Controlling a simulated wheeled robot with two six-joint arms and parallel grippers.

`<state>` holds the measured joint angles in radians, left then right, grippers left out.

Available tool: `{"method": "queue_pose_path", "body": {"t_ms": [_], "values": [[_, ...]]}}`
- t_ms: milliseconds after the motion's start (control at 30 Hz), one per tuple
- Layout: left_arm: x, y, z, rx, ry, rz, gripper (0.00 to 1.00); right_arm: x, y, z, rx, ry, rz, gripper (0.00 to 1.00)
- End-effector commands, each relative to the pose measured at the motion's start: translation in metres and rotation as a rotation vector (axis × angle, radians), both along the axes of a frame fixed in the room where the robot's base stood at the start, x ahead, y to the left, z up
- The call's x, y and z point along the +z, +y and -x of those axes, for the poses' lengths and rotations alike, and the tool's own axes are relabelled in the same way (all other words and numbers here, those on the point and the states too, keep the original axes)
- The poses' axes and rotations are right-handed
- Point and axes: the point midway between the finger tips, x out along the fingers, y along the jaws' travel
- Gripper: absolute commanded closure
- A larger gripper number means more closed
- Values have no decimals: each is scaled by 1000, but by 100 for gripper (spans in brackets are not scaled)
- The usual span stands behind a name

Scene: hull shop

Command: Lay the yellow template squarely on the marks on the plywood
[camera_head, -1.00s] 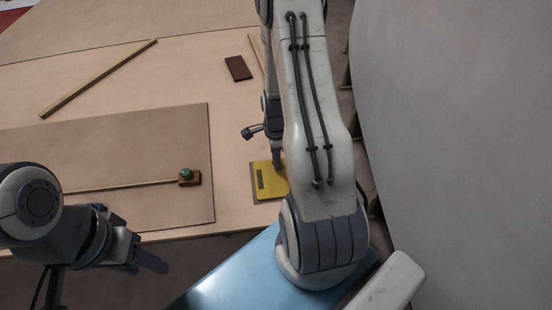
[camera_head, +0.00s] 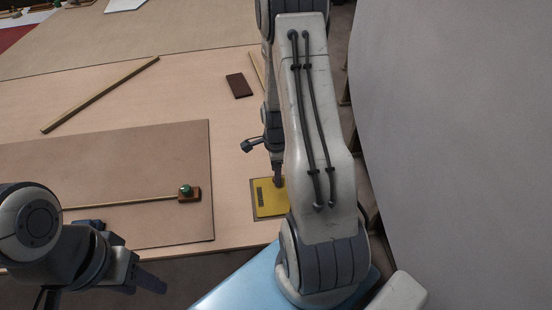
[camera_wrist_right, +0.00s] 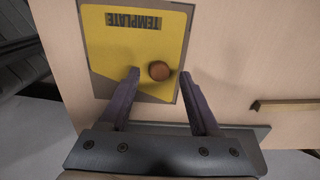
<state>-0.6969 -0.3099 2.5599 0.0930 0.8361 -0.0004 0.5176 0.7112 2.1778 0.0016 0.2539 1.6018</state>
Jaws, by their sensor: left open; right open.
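The yellow template (camera_head: 270,199) lies flat on the pale table near its front edge, partly hidden by my right arm in the head view. In the right wrist view the template (camera_wrist_right: 135,45) shows the word TEMPLATE and a round brown knob (camera_wrist_right: 159,71). A darker border shows around its edges. My right gripper (camera_wrist_right: 163,80) is open, with its fingers on either side of the knob; contact cannot be told. In the head view my right gripper (camera_head: 277,178) is over the template. My left gripper (camera_head: 150,280) is open and empty at the lower left, off the table's front edge.
A brown board (camera_head: 120,170) lies left of the template, with a thin rod ending in a green-knobbed block (camera_head: 188,193). A wooden strip (camera_head: 100,95) and a dark brown block (camera_head: 239,85) lie farther back. A large grey curved surface (camera_head: 460,150) fills the right side.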

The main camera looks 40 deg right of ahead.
Motion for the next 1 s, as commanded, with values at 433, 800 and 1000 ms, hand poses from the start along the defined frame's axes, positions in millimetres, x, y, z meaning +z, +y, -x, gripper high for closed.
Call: {"method": "queue_pose_path", "body": {"t_ms": [433,800,1000], "values": [[-3,0,0,0,0,0,50,88,-1,-1,0,-3,2,37],[-3,0,0,0,0,0,50,103,5,-1,28,-1,0,37],[-3,0,0,0,0,0,50,135,83,-11,500,-20,0,37]]}}
